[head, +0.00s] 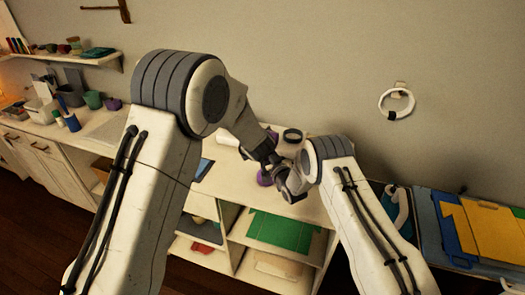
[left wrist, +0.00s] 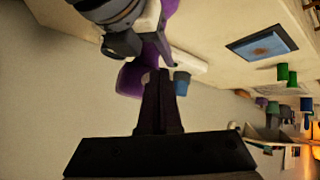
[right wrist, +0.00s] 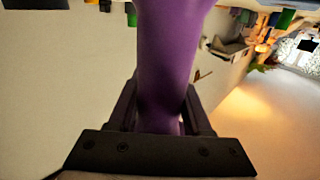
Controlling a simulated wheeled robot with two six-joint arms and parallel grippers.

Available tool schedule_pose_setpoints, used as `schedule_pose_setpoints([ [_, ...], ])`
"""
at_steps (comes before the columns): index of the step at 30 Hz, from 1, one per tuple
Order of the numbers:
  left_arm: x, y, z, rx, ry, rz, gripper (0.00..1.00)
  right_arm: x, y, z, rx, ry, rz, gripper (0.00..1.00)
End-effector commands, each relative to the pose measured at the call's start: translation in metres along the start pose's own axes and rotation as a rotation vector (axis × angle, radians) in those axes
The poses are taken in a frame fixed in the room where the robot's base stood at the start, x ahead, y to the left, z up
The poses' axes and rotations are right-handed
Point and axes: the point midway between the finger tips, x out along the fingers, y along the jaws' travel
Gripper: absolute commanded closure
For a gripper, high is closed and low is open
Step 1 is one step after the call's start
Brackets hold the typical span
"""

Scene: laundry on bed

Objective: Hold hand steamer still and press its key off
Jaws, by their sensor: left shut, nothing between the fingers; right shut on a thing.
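The purple hand steamer (right wrist: 166,65) fills the middle of the right wrist view, between the fingers of my right gripper (right wrist: 158,108), which is shut on it. In the head view only a small purple part of it (head: 264,178) shows beside the grippers. In the left wrist view its purple body (left wrist: 132,80) is behind and beside the closed fingertips of my left gripper (left wrist: 162,72). My left gripper is shut and empty, close to the steamer; I cannot tell if it touches. The steamer's key is not clearly visible.
At right, a blue surface holds yellow boards (head: 480,232). A white ring (head: 397,103) hangs on the wall.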

Motion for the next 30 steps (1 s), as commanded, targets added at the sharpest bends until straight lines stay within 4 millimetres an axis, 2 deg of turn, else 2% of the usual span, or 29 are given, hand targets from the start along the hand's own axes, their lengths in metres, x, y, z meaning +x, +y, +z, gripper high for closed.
schedule_pose_setpoints([
  [17,0.0062,0.0044,-0.0046,-0.001,0.0,0.0,1.0,0.0003,0.0001,-0.0009,0.0,0.002,0.0,1.0],
  [30,0.0032,0.0027,-0.0033,0.001,0.001,-0.001,1.0,0.0003,-0.0001,-0.0009,-0.001,0.002,0.0,1.0],
])
